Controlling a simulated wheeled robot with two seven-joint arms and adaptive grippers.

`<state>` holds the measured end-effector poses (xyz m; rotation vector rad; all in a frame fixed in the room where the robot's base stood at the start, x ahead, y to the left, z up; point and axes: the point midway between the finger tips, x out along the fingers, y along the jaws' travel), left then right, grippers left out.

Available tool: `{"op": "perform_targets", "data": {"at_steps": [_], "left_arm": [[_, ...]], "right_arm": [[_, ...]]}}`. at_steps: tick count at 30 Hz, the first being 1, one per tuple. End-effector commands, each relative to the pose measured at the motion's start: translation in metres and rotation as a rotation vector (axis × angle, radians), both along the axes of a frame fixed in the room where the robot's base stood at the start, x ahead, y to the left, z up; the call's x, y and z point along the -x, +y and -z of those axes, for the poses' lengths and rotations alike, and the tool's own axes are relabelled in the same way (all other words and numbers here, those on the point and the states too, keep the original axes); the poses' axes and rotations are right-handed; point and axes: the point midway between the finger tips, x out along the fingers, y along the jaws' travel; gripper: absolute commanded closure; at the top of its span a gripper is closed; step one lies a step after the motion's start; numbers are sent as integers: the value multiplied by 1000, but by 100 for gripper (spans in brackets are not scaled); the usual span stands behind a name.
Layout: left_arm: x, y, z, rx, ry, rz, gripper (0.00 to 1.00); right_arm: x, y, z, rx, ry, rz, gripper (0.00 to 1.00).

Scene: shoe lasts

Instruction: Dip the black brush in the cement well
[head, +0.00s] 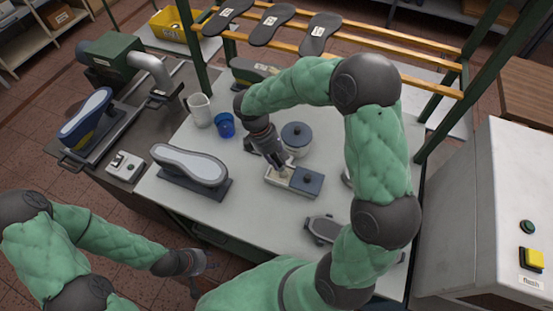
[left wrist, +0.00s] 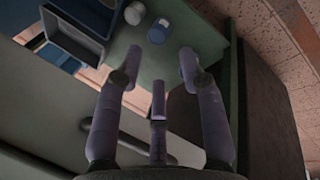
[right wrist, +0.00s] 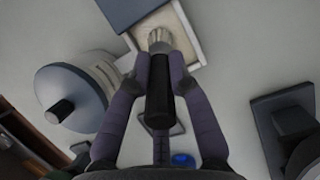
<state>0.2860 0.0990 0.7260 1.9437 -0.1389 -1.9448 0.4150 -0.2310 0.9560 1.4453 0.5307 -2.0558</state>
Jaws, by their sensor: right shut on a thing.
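My right gripper (head: 279,160) is shut on the black brush (right wrist: 158,92) by its black handle. The brush's pale bristles (right wrist: 158,40) point into the open, cream-lined square of the cement well (right wrist: 190,42). In the head view the cement well (head: 271,179) is a small pale box on the table, with a blue-grey lid part (head: 307,181) at its right. The bristles overlap the opening; I cannot tell whether they touch the cement. My left gripper (head: 208,268) is open and empty, low beside the table's front edge. Its spread fingers show in the left wrist view (left wrist: 159,70).
A lidded grey pot (head: 296,137) stands just behind the well. A blue cup (head: 225,126) and white mug (head: 200,110) stand further left. A shoe last (head: 190,164) lies on a stand at left. A dark grey object (head: 322,229) lies at front right.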

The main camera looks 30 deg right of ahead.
Motion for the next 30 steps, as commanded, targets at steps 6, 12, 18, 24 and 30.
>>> {"op": "perform_targets", "data": {"at_steps": [6, 12, 18, 24, 30], "left_arm": [[0, 0, 0, 0, 0, 0, 60], [0, 0, -6, 0, 0, 0, 60], [0, 0, -19, 0, 0, 0, 60], [0, 0, -30, 0, 0, 0, 60], [0, 0, -42, 0, 0, 0, 60]], "right_arm": [[1, 1, 2, -1, 4, -1, 100], [1, 1, -5, -1, 4, -1, 100], [1, 0, -21, 0, 2, -1, 100], [0, 0, -35, -1, 1, -1, 100], [0, 0, -48, 0, 0, -1, 100]]}}
